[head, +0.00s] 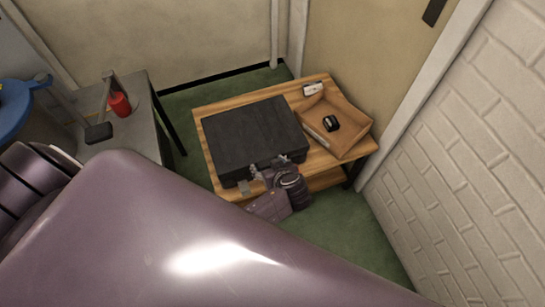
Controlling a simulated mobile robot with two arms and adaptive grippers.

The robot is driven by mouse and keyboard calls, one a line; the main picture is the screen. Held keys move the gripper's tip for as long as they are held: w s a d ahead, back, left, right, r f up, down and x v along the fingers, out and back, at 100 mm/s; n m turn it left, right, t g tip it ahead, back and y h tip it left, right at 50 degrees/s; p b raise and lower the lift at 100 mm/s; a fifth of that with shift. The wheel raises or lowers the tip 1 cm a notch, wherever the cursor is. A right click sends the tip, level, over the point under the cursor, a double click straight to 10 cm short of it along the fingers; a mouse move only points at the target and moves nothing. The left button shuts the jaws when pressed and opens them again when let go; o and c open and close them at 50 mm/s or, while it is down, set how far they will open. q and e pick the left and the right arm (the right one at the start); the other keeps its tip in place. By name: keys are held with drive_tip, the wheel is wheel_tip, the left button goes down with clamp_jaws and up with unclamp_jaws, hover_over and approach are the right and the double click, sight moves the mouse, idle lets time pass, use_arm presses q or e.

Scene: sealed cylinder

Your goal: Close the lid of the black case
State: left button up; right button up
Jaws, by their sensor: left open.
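The black case (255,130) lies flat on the wooden table in the head view. Its broad top face is level, and the lid looks down or nearly down; I cannot tell whether a thin gap remains at the front. My left gripper (249,178) is open at the front edge of the case, close to or touching it; contact is unclear. The wrist and gripper hide part of that front edge. My right gripper is not in view.
The wooden table (207,112) also holds a brown open tray (347,112) with a small black item (331,123), and a white item (312,89) behind it. A grey table (142,132) with a red object (120,104) stands left. A white brick wall (470,170) bounds the right.

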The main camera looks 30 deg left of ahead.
use_arm(q)
drive_tip(key=v, duration=1.1)
drive_tip(key=shift+d, duration=0.2)
drive_tip(key=shift+s+r, duration=0.1)
